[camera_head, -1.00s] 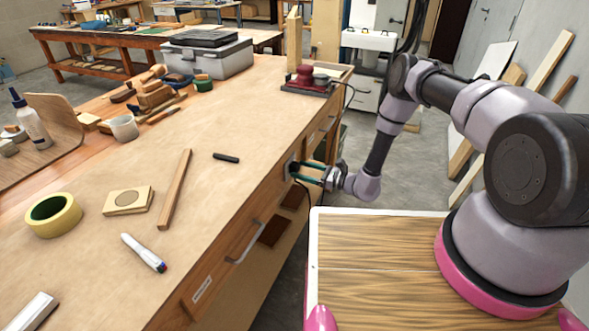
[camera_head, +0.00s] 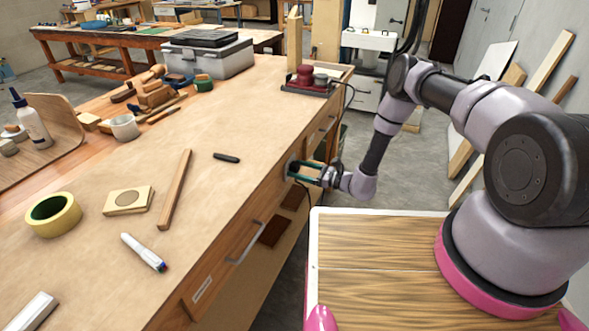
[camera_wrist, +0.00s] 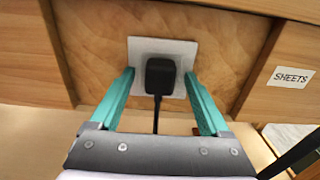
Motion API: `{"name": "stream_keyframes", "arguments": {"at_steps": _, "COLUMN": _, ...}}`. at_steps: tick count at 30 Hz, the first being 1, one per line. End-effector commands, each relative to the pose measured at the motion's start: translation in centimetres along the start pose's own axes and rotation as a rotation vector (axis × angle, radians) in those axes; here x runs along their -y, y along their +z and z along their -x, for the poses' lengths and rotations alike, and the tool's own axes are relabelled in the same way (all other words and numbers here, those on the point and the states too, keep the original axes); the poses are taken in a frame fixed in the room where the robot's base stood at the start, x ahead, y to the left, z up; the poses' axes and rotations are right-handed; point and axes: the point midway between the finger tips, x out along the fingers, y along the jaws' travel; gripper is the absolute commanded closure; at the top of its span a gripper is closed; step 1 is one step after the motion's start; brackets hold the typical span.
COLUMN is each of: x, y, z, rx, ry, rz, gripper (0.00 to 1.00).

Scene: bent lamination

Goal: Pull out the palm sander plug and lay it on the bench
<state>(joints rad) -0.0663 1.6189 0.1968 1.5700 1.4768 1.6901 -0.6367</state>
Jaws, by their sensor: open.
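The black plug (camera_wrist: 160,75) sits in a white socket plate (camera_wrist: 181,49) on the bench's front panel in the wrist view. Its cord (camera_wrist: 156,115) hangs straight down from it. My gripper (camera_wrist: 160,76) is open, with one teal finger on each side of the plug and a gap on both sides. In the head view my gripper (camera_head: 293,170) is at the bench's side, and the plug is hard to make out there. The red palm sander (camera_head: 305,76) stands at the far end of the bench (camera_head: 240,120).
A dark marker (camera_head: 227,158), a wood strip (camera_head: 174,190), a yellow tape roll (camera_head: 53,215) and a white marker (camera_head: 143,252) lie on the bench. The top between the dark marker and the sander is clear. A drawer handle (camera_head: 243,243) sticks out nearer me.

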Motion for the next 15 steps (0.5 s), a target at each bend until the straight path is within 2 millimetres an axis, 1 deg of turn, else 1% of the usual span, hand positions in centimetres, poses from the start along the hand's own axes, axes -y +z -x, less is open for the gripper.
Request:
{"name": "stream_keyframes", "arguments": {"at_steps": 12, "x": 0.02, "y": 0.04, "z": -0.02, "rx": 0.001, "ry": -0.001, "rz": -0.001, "gripper": 0.2}}
{"name": "stream_keyframes", "arguments": {"at_steps": 13, "x": 0.02, "y": 0.04, "z": -0.02, "rx": 0.001, "ry": -0.001, "rz": -0.001, "gripper": 0.24}}
{"name": "stream_keyframes", "arguments": {"at_steps": 14, "x": 0.02, "y": 0.04, "z": -0.02, "rx": 0.001, "ry": -0.001, "rz": -0.001, "gripper": 0.35}}
{"name": "stream_keyframes", "arguments": {"at_steps": 15, "x": 0.02, "y": 0.04, "z": -0.01, "rx": 0.001, "ry": -0.001, "rz": 0.0, "gripper": 0.51}}
